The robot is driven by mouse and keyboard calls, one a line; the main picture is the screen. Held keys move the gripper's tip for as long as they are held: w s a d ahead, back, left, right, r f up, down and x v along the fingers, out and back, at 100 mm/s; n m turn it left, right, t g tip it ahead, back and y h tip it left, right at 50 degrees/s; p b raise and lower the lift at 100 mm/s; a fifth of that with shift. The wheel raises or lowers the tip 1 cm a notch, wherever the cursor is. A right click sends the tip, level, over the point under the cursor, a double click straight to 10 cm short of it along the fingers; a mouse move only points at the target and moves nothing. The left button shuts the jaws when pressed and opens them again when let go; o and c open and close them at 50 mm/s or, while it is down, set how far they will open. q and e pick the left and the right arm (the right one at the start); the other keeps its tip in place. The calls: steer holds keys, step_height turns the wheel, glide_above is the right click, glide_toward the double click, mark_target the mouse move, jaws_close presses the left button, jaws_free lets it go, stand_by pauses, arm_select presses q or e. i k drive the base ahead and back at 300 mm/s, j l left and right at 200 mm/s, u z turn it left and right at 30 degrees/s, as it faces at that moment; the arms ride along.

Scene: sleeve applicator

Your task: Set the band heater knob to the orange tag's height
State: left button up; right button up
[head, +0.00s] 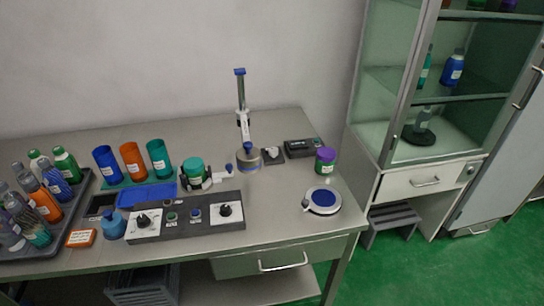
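A dark control panel (188,230) lies near the front edge of the bench. It carries a left knob (143,221) and a right knob (225,210), each black on a white dial. Between them are a green button (171,216) and a blue button (195,213). I cannot read the labels, so I cannot tell which knob is the band heater's. An orange tag (81,238) with small unreadable print lies left of the panel, near the dark tray. Neither of my grippers is in view.
A metal column (241,105) stands at the back above a round head (248,158). A green-capped jar (193,170) and a blue tray (147,195) are behind the panel. A blue bottle (113,226) stands close to its left end.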

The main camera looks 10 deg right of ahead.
mark_target(273, 151)
steer(key=i+j+u, duration=0.15)
steer(key=j, duration=0.25)
steer(key=i+j+u, duration=0.1)
steer(key=j, duration=0.3)
steer(key=i+j+u, duration=0.25)
steer(key=i+j, duration=0.2)
steer(key=j, duration=0.25)
steer(key=l+z, duration=0.5)
steer(key=l, duration=0.25)
steer(key=l+z, duration=0.5)
steer(key=l, duration=0.25)
